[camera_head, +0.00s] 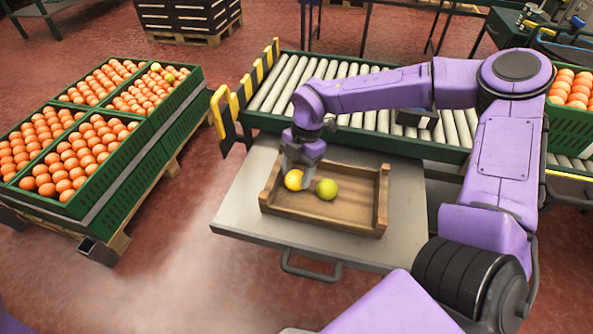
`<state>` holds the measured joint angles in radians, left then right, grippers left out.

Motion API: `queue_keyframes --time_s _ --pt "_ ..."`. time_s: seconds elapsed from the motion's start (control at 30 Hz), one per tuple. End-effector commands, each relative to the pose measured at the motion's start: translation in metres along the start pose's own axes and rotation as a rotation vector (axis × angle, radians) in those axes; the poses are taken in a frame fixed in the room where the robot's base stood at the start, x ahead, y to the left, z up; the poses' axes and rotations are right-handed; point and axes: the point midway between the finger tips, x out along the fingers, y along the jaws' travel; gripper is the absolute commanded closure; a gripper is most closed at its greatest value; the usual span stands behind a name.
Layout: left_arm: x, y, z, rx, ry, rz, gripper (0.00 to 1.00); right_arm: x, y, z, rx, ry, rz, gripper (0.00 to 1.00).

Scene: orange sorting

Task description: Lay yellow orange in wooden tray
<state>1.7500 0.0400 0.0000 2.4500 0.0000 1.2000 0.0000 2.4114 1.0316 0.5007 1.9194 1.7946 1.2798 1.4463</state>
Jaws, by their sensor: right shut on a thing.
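The yellow orange (293,180) is at the left end of the wooden tray (345,222), partly covered by my right gripper (297,176). My right gripper points down over the tray and is shut on the yellow orange. I cannot tell whether the fruit touches the tray floor. The wooden tray rests on a grey metal table. My left gripper is not in view; only a bit of purple shows at the bottom left corner.
A roller conveyor (345,108) with green sides runs behind the grey table (250,205). Yellow and black posts (222,112) stand at its left end. Green crates of oranges (135,150) stand on a pallet at the left. Another orange crate (570,115) is at the right. The tray's right part is empty.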

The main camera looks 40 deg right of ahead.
Motion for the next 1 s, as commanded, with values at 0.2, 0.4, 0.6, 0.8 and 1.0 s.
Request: queue_keyframes --time_s 0.2,0.4,0.6,0.8,1.0 --pt "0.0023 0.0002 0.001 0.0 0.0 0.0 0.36 0.0035 0.0001 0.0009 0.0 0.0 0.0 0.74" --pt "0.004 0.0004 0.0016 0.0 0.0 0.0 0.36 0.0064 0.0001 0.0018 0.0 0.0 0.0 0.74" --pt "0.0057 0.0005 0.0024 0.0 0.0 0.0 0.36 0.0092 0.0001 0.0026 0.0 0.0 0.0 0.74" --pt "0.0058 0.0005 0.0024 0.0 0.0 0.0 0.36 0.0097 0.0001 0.0027 0.0 0.0 0.0 0.74" --pt "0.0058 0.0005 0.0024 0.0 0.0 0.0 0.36 0.0097 0.0001 0.0027 0.0 0.0 0.0 0.12"
